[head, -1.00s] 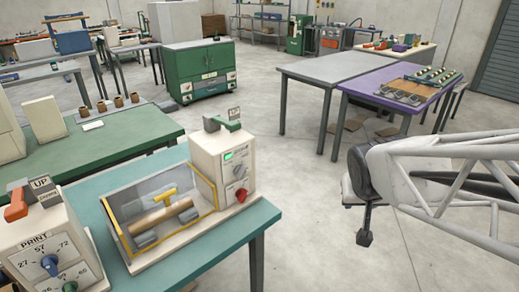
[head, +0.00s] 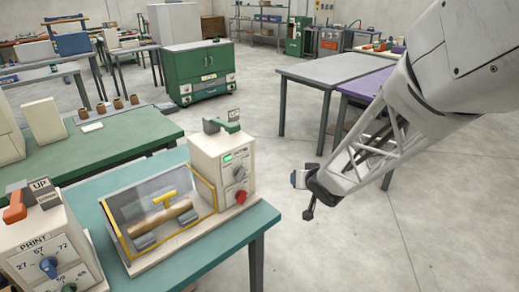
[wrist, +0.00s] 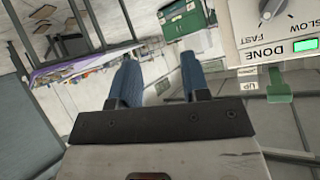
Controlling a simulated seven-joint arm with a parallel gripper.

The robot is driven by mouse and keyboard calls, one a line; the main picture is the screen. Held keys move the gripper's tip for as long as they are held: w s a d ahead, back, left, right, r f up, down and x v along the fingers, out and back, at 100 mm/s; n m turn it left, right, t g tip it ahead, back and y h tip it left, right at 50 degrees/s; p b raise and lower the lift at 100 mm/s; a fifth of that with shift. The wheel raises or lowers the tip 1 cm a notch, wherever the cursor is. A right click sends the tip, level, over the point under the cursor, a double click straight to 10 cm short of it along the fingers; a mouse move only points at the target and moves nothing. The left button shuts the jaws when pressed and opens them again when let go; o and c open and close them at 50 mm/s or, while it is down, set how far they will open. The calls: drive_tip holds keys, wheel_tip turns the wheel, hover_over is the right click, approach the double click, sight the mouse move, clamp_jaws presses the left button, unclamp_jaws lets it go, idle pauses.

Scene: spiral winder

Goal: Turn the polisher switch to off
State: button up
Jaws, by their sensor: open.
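A cream machine (head: 207,165) stands on the teal table in the head view. It has a lit green display, a grey knob (head: 239,173), a red knob (head: 241,197) and a green lever (head: 225,126) on top. No label naming a polisher can be read, so I cannot tell which control is its switch. My gripper (head: 299,180) hangs over the floor, right of this machine and apart from it. In the wrist view my gripper (wrist: 160,78) has two blue fingers spread apart with nothing between them. The machine's FAST/SLOW dial (wrist: 267,14) and green lever (wrist: 279,88) show upside down at right.
A clear-covered tray with a yellow frame (head: 160,209) adjoins the machine. A PRINT machine (head: 45,245) with blue and green knobs stands at lower left. A green workbench (head: 110,145) is behind. Grey and purple tables (head: 335,75) stand at back right. The floor between is open.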

drive_tip(key=w+a+f+n+y, duration=0.1)
drive_tip(key=w+a+f+y, duration=0.1)
drive_tip(key=a+f+y, duration=0.3)
drive_tip(key=g+y, duration=0.2)
drive_tip(key=y, duration=0.1)
approach(246, 197)
drive_tip(key=w, duration=0.2)
drive_tip(key=shift+s+a+f+n+g, duration=0.1)
drive_tip(key=shift+a+f+n+g, duration=0.1)
drive_tip(key=shift+a, duration=0.2)
drive_tip(key=shift+s+a+f+n+g, duration=0.15)
drive_tip(key=shift+a+n+g, duration=0.05)
drive_tip(key=shift+a, duration=0.25)
drive_tip(key=shift+a, duration=0.1)
drive_tip(key=shift+x, duration=3.8)
drive_tip(key=shift+r, duration=0.1)
drive_tip(key=c, duration=0.6)
